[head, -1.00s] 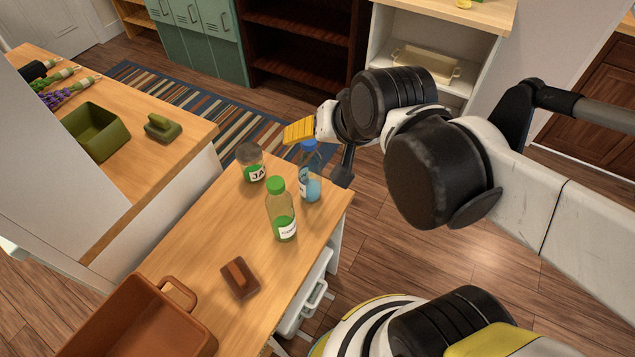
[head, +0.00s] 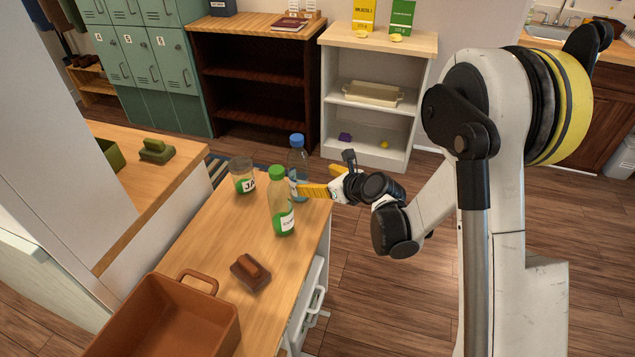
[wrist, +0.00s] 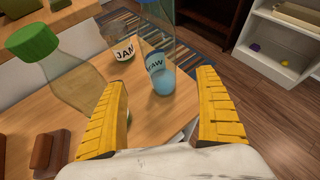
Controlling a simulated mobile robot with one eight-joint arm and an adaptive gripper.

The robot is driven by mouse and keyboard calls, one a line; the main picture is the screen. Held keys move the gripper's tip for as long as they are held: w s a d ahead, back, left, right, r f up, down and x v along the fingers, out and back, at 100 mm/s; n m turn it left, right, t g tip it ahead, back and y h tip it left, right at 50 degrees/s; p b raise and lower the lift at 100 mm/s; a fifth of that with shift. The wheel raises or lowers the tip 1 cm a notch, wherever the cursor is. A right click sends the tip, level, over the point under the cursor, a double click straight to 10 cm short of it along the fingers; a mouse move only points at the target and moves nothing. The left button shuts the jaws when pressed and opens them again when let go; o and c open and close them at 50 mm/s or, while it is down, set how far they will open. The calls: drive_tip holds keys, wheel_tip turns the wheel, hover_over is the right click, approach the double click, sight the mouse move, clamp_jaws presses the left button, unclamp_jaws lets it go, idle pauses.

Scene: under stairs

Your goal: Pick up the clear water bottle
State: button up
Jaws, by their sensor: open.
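The clear bottle with a blue cap (head: 298,158) and bluish lower part stands upright near the far right corner of the wooden table. It also shows in the wrist view (wrist: 161,76), with a lettered label and its top cut off by the frame edge. My gripper (head: 308,190) is open, at the table's right edge close to the bottle. In the wrist view its yellow fingers (wrist: 163,82) are spread, and the bottle appears in the gap, seemingly just ahead of the tips. In the head view, the green-capped bottle and a finger hide part of its lower body.
A green-capped bottle (head: 281,205) stands nearer, left of my gripper, looming close in the wrist view. A jar (head: 243,178) stands behind it. A brown block-like object (head: 250,272) and brown crate (head: 157,312) occupy the near table. Floor to the right is clear.

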sight(300, 165)
drive_tip(key=shift+m, duration=0.3)
drive_tip(key=b+x, duration=0.4)
drive_tip(key=x, duration=0.7)
drive_tip(key=shift+d+f, duration=0.15)
drive_tip(key=c, duration=1.4)
drive_tip(key=shift+r+p, duration=1)
drive_tip(key=shift+r, duration=1.05)
drive_tip(key=shift+d+r, duration=0.2)
drive_tip(key=shift+r, duration=0.1)
drive_tip(key=d+r+p, duration=0.4)
drive_tip(key=d+r, duration=0.2)
drive_tip(key=d, duration=0.5)
drive_tip(key=shift+w+r, duration=0.25)
drive_tip(key=shift+d, duration=0.1)
